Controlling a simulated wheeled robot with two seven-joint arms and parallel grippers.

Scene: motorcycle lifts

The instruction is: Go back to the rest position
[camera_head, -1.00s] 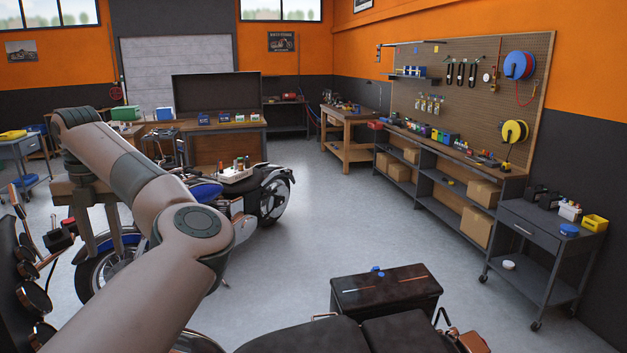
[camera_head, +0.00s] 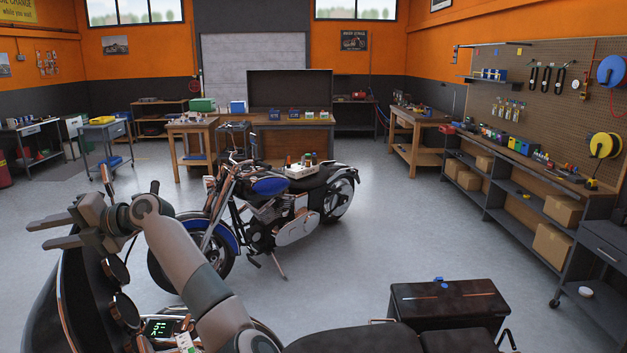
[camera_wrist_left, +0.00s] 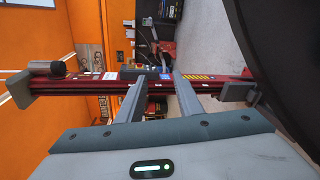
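My left gripper (camera_head: 40,234) is at the left of the head view, pointing left, above the dark fairing of the nearest motorcycle. Its two grey fingers are spread apart with nothing between them. They also show apart and empty in the left wrist view (camera_wrist_left: 160,77). My left arm is bent and rises from the bottom of the head view to the gripper. My right gripper is in neither view.
A black motorcycle (camera_head: 365,341) with a dark top case (camera_head: 448,304) fills the bottom foreground. A blue motorcycle (camera_head: 270,187) stands beyond it. A red post-like structure (camera_wrist_left: 95,82) crosses the wrist view. Grey floor (camera_head: 400,225) is clear toward the right bench.

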